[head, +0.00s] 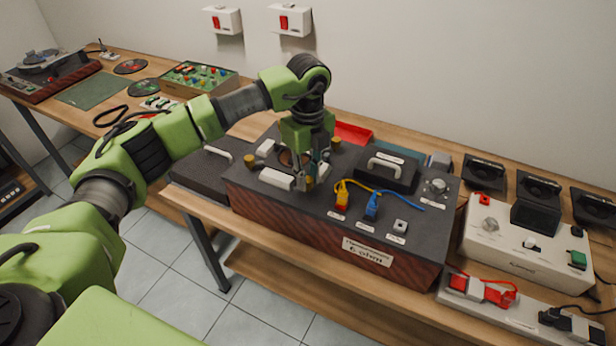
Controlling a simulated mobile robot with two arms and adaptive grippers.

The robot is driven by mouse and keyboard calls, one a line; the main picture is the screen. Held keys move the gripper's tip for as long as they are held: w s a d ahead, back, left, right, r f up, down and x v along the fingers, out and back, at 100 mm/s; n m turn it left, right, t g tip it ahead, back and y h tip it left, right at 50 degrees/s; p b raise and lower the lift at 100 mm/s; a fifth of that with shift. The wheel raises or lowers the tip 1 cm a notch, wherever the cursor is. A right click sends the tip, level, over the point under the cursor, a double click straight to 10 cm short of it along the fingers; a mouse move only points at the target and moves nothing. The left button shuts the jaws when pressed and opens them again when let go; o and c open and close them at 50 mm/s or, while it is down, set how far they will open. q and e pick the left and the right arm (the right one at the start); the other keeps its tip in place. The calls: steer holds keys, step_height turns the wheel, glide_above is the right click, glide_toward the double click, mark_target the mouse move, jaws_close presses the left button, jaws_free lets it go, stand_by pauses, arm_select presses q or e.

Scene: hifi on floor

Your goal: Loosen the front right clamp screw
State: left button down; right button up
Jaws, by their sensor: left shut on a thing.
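A dark box with a wood-grain front (330,235) stands on the bench and carries a recessed clamp area on its top left. Brass-coloured clamp screws show there: one at the left (250,160), one at the back right (335,143) and the front right clamp screw (310,184). My left gripper (308,180) comes down from above and its fingers are shut on the front right clamp screw, partly hiding it. White blocks (276,179) lie beside the gripper. My right gripper is not in view.
Close to the right of the gripper are a yellow plug (342,201), a blue plug (372,207) with cables, and a dark handled lid (385,173). A red tray (353,132) lies behind. A white control box (525,250) stands at the right.

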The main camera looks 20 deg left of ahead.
mark_target(308, 179)
arm_select(q)
steer(key=n, duration=0.4)
steer(key=shift+w+r+n, duration=0.1)
steer(key=shift+n, duration=0.6)
steer(key=c, duration=1.9)
jaws_free()
steer(key=shift+r, duration=0.2)
step_height(308, 179, up, 12)
steer(key=shift+f, duration=0.2)
steer(key=shift+f, duration=0.1)
